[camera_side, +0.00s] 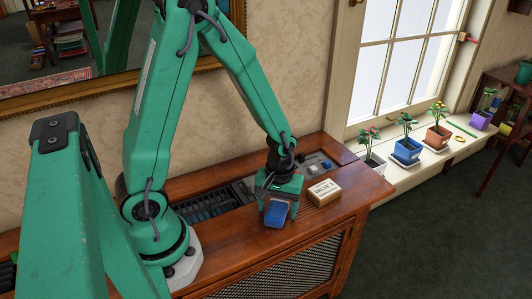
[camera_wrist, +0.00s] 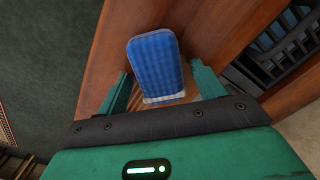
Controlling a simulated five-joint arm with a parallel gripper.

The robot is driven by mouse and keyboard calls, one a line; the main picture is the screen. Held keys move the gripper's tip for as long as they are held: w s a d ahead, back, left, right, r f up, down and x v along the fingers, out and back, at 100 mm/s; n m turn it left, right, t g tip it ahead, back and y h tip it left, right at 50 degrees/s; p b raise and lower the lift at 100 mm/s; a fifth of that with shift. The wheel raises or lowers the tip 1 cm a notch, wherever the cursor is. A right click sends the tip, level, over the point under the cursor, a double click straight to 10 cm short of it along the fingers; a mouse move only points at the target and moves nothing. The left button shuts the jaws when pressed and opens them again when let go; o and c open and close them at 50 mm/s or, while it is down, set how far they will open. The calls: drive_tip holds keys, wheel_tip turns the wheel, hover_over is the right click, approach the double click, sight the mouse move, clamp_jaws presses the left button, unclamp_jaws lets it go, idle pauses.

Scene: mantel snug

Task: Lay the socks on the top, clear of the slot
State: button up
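The socks are a blue checked bundle with a pale band at one end. In the side view the socks (camera_side: 275,214) are at the front of my gripper (camera_side: 279,198), over the wooden top (camera_side: 240,236). In the wrist view the socks (camera_wrist: 156,62) lie between the two fingers of my gripper (camera_wrist: 161,72). Wood shows between the socks and the right finger, so the fingers look apart from them. Whether the socks rest on the wood is hard to tell. The dark ribbed slot (camera_side: 207,207) is left of my gripper, and in the wrist view it (camera_wrist: 287,48) is at upper right.
A small cream box marked VALVE (camera_side: 324,192) stands on the top just right of my gripper. A grey control panel (camera_side: 315,165) lies behind it. Potted plants (camera_side: 407,149) line the window sill (camera_side: 430,160). The top's front strip, left of the socks, is bare.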

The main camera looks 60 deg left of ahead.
sight(278, 205)
drive_tip(key=shift+r, duration=0.1)
wheel_tip(278, 205, up, 12)
drive_tip(key=shift+a, duration=0.15)
idle(0.9)
drive_tip(key=shift+w, duration=0.1)
idle(0.4)
drive_tip(key=s+r+m+t, duration=0.5)
drive_tip(key=s+r+m, duration=0.2)
drive_tip(key=r, duration=0.5)
drive_tip(key=shift+s+d+m+t, duration=0.25)
drive_tip(key=shift+s+m+t, duration=0.15)
drive_tip(key=shift+m, duration=0.6)
